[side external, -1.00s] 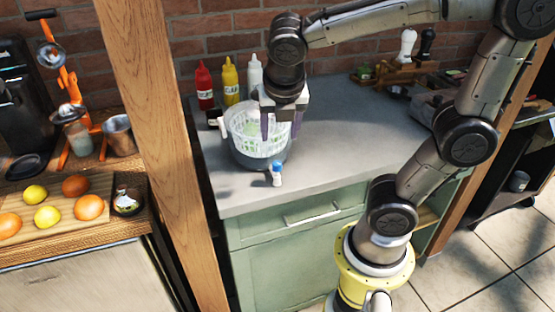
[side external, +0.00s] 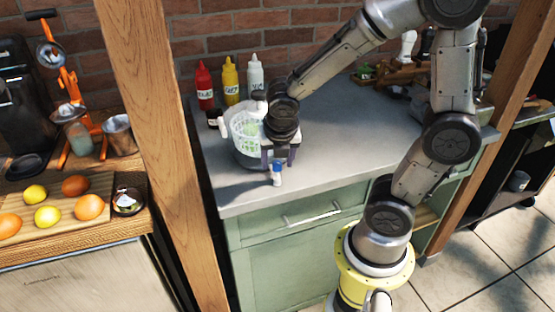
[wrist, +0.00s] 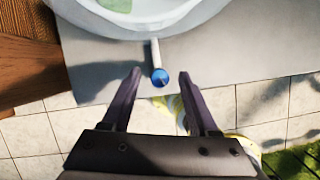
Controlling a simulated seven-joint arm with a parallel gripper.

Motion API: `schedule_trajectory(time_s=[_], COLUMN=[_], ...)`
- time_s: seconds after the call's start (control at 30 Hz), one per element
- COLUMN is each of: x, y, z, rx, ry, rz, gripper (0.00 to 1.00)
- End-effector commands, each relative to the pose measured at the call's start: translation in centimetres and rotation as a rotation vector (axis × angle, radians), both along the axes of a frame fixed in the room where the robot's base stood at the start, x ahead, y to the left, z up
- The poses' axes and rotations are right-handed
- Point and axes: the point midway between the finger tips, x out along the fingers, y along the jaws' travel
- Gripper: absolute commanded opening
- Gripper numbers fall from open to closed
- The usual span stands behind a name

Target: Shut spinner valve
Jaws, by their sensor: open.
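The salad spinner (side external: 247,160) stands on the counter, a white basket in a grey bowl. Its valve (side external: 277,172) is a small white stem with a blue end at the bowl's front. In the wrist view the stem points from the bowl (wrist: 150,28) toward my gripper, ending in a round blue cap (wrist: 159,77). My gripper (side external: 280,158) is open, just above and behind the valve in the side view. In the wrist view its two dark fingers (wrist: 160,80) lie either side of the blue cap, with gaps visible. My wrist hides part of the spinner.
Red (side external: 204,87), yellow (side external: 230,82) and white (side external: 255,76) bottles stand behind the spinner. A wooden post (side external: 160,120) rises left of the counter. The counter (side external: 350,135) is clear to the right, with its front edge close to the valve.

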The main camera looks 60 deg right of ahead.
Motion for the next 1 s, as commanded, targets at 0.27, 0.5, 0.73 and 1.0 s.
schedule_trajectory(time_s=[0.27,0.5,0.73,1.0], x=[-0.01,-0.01,0.01,0.08], y=[0.01,0.01,0.01,0.07], z=[0.03,0.05,0.06,0.07], rx=[0.0,0.0,0.0,-0.001], ry=[0.0,0.0,0.0,0.0], rz=[-0.001,-0.001,-0.009,-0.111], gripper=[0.31,0.0,0.0,0.0])
